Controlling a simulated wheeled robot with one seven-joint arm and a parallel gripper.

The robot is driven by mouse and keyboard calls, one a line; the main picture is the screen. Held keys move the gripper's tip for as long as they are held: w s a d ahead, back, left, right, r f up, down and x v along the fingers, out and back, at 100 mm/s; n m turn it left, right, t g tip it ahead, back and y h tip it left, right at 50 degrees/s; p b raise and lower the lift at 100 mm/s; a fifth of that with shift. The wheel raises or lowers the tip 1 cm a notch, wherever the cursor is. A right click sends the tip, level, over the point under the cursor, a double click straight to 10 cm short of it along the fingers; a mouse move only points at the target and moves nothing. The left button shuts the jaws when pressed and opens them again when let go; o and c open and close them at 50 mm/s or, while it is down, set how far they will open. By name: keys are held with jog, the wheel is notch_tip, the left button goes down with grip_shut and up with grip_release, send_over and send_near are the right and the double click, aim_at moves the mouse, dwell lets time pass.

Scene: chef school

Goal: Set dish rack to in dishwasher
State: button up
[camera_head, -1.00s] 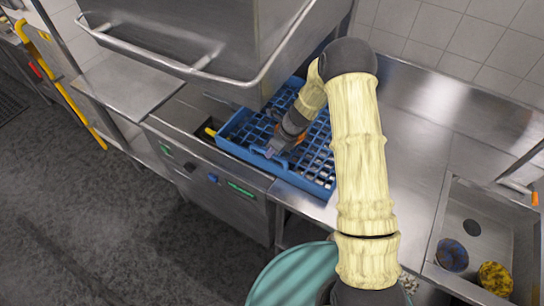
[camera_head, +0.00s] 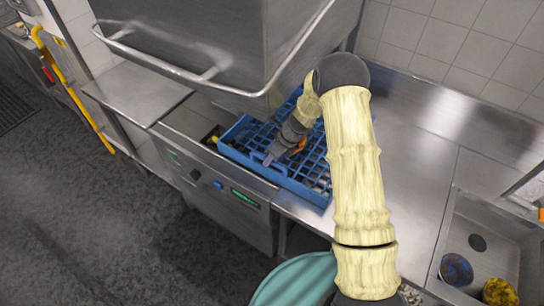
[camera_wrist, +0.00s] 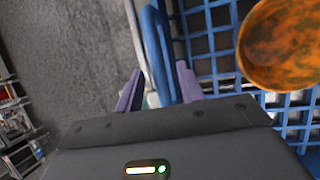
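The blue dish rack (camera_head: 300,188) lies flat, its left part on the dishwasher bed under the raised hood and its right part over the steel counter. The dishwasher (camera_head: 215,190) is the steel unit with buttons on its front; its hood (camera_head: 220,45) is up. My gripper (camera_head: 270,158) reaches down at the rack's front side. In the wrist view, its two purple fingers (camera_wrist: 158,90) sit on either side of the rack's blue wall (camera_wrist: 155,45) and appear closed on it. An orange bowl (camera_wrist: 285,45) sits in the rack, right of the fingers. My arm hides part of the rack.
A steel counter (camera_head: 415,150) runs right to a sink (camera_head: 500,240) holding a blue bowl (camera_head: 456,270) and a yellow bowl (camera_head: 498,291). A steel side table (camera_head: 135,90) stands left. A teal round object (camera_head: 295,280) is at the bottom. Floor at left is clear.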

jog(key=b+v, duration=0.4)
jog(key=v, duration=0.8)
